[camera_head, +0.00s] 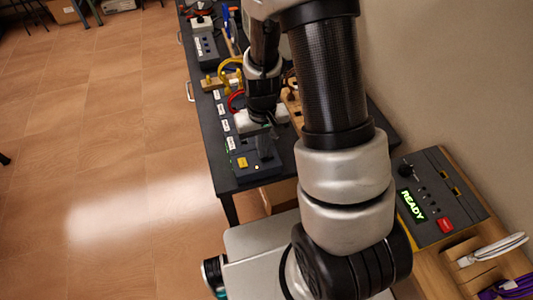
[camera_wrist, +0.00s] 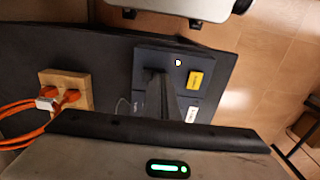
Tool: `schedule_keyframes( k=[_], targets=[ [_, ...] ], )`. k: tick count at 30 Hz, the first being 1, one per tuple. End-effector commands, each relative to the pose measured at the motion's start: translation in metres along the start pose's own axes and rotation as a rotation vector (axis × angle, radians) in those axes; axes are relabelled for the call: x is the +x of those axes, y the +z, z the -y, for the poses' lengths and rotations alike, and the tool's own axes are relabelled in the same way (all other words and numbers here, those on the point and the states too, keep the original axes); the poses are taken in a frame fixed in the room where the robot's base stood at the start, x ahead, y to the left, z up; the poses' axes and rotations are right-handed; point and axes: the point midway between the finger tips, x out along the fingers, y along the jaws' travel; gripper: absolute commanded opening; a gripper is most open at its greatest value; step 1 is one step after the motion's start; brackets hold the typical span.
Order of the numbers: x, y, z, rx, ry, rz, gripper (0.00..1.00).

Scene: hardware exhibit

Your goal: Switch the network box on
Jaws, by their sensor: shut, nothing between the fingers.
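A dark box (camera_head: 257,165) with a yellow label sits at the near end of the black table, below my gripper (camera_head: 265,155). I take it to be the network box, but its label is too small to read. In the wrist view the box (camera_wrist: 194,100) shows the yellow label and a small lit, yellowish-white light. My gripper (camera_wrist: 158,104) is shut and empty, and its dark fingers reach down over the box face. They hide part of the face. I cannot tell whether the fingertips touch it, and I see no switch clearly.
The black table (camera_head: 214,158) holds white labels along its left edge. A wooden block (camera_wrist: 66,90) with orange cables lies beside the box. A grey panel (camera_head: 438,195) reading READY, with a red button, stands at the right. Open tiled floor lies left.

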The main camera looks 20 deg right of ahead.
Motion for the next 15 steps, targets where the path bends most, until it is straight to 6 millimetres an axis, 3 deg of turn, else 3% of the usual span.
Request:
schedule_keyframes(
  k=[15],
  targets=[
    [-0.045,0.000,0.000,0.000,0.000,-0.001,0.00]
  ],
)
